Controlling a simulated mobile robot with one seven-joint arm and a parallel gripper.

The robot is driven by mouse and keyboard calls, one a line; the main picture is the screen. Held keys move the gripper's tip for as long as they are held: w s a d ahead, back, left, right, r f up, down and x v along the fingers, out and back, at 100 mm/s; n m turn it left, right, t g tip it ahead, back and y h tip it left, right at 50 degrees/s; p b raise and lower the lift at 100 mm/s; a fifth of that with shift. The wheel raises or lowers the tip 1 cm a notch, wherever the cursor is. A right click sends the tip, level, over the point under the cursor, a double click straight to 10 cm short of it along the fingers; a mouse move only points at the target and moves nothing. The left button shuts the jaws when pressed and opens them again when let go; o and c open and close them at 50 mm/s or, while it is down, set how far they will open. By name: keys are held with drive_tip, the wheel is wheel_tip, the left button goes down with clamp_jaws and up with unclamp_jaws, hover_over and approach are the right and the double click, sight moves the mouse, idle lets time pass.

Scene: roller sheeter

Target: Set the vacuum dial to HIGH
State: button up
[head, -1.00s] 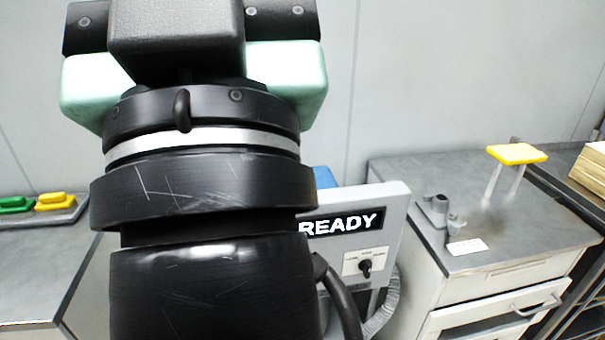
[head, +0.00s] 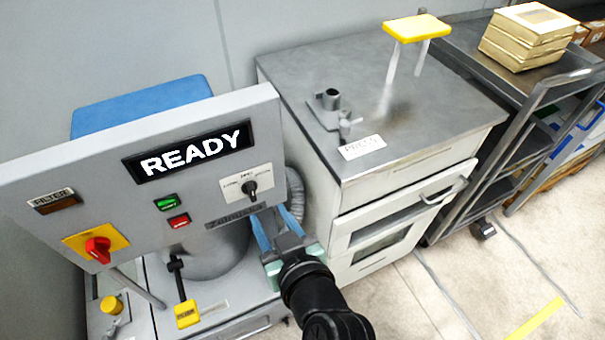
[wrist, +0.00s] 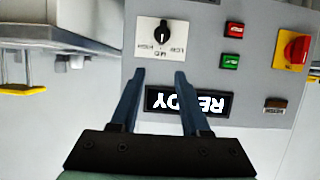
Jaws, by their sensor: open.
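The vacuum dial (head: 249,187) is a small black knob on a white plate, on the right part of the grey control panel (head: 215,110). In the wrist view, the dial (wrist: 162,33) shows upside down, with LOW, MED and HIGH lettering around it; I cannot tell surely which mark it points at. My gripper (head: 276,217) is open and empty, its two blue fingers apart, below the dial in the head view. In the wrist view, the fingertips (wrist: 159,73) point toward the dial plate and are apart from the knob in the picture.
The panel also carries a READY display (head: 190,150), a green button (head: 166,202), a red button (head: 179,221) and a red rotary switch (head: 97,249) on yellow. A grey hose (head: 295,190) hangs beside the panel. A metal-topped cabinet (head: 330,70) stands right of it.

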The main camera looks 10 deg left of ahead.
sight(252, 189)
drive_tip(key=x, duration=0.6)
drive_tip(key=f+p+x, duration=0.1)
drive_tip(key=x, duration=0.5)
drive_tip(key=shift+w+f, duration=0.1)
drive_tip(key=shift+f, duration=0.15)
drive_tip(key=shift+r, duration=0.1)
clamp_jaws()
